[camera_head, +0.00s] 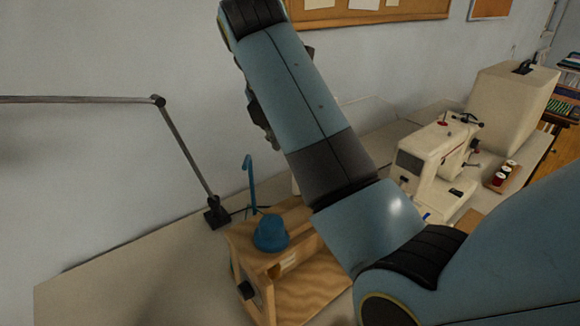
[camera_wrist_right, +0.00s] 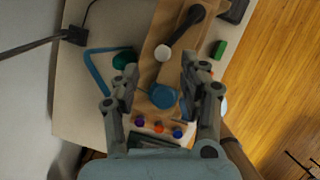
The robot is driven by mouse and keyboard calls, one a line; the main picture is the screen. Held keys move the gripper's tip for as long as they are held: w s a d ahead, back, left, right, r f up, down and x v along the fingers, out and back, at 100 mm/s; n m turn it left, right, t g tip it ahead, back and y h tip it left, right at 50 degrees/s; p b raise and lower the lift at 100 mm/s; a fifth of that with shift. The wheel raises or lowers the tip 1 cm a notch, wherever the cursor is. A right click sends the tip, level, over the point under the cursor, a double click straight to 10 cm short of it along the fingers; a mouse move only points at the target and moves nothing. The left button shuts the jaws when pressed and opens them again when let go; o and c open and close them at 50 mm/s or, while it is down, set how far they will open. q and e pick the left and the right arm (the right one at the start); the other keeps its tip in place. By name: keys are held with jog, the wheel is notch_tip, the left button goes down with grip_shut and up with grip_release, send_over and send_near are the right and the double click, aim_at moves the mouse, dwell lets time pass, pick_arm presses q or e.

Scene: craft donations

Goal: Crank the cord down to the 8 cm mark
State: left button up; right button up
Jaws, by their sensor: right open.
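In the head view a wooden stand (camera_head: 300,297) sits on the table, with a blue rounded piece (camera_head: 270,233) on top. A dark knob (camera_head: 246,290) is on its side. A blue upright with a hooked top (camera_head: 250,182) rises behind it. My right gripper (camera_wrist_right: 160,68) is open and empty in the right wrist view. Its fingers are either side of a wooden strip, with a white round knob (camera_wrist_right: 162,52), a blue disc (camera_wrist_right: 162,95) and a black handle (camera_wrist_right: 188,22) in view. I cannot make out the cord or the 8 cm mark. My left gripper is not in view.
A lamp (camera_head: 184,148) stands at the left. A cream sewing machine (camera_head: 434,155), a pale box (camera_head: 508,100) and a spool tray (camera_head: 502,177) are at the right. A green block (camera_wrist_right: 218,49) lies beside the strip. The left table area is clear.

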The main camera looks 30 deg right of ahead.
jog(key=p+x, duration=0.1)
jog(key=x, duration=0.9)
jog(key=shift+s+d+f, duration=0.15)
grip_shut()
